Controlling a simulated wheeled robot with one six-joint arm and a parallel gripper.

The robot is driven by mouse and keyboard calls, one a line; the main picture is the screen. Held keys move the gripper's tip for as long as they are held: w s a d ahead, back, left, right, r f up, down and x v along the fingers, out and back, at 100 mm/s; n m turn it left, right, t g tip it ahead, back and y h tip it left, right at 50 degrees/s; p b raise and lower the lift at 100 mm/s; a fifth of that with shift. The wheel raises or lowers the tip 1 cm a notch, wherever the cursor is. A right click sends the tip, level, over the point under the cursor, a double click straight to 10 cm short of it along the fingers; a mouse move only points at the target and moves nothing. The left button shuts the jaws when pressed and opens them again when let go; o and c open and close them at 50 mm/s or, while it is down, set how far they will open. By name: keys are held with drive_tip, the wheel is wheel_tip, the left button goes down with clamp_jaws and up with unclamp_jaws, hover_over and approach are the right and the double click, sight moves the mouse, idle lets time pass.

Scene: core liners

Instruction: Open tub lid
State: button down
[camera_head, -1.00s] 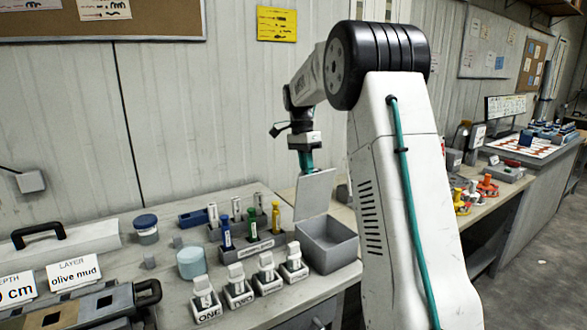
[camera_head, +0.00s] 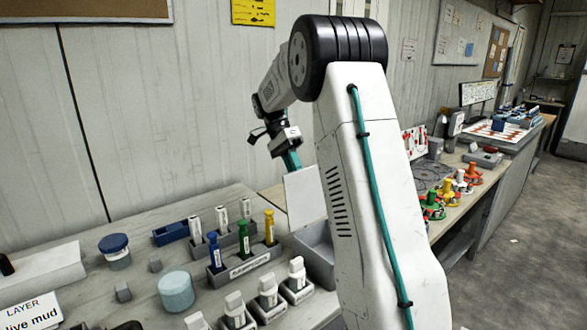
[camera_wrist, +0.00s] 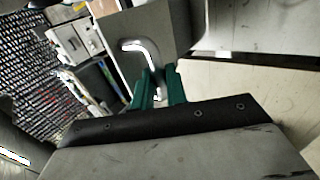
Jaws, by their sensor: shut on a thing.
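The tub (camera_head: 314,252) is a grey open box on the bench, partly hidden behind my arm. Its pale grey lid (camera_head: 303,196) stands steeply raised above the tub's back side. Whether its lower edge touches the tub is hard to tell. My gripper (camera_head: 292,160) has teal fingers and is at the lid's upper edge. In the wrist view, the gripper (camera_wrist: 158,90) is shut on the lid's bent, shiny handle (camera_wrist: 146,50), with the grey lid panel (camera_wrist: 165,22) behind it.
Left of the tub are a rack (camera_head: 245,262) with blue, green and yellow tubes, several white-topped holders (camera_head: 268,292), a pale teal jar (camera_head: 176,291) and a blue-lidded jar (camera_head: 115,252). Colored pieces (camera_head: 462,185) stand on the bench to the right. The floor at right is clear.

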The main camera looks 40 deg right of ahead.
drive_tip(key=shift+w+a+f, duration=0.1)
drive_tip(key=shift+w+a, duration=0.05)
drive_tip(key=shift+w, duration=0.05)
drive_tip(key=shift+w+a, duration=0.1)
drive_tip(key=c, duration=1.4)
unclamp_jaws()
drive_tip(key=shift+w+a, duration=0.2)
drive_tip(key=shift+a, duration=0.05)
drive_tip(key=v, duration=0.7)
drive_tip(key=shift+w+r, duration=0.2)
drive_tip(key=shift+r, duration=0.15)
drive_tip(key=shift+a, duration=0.1)
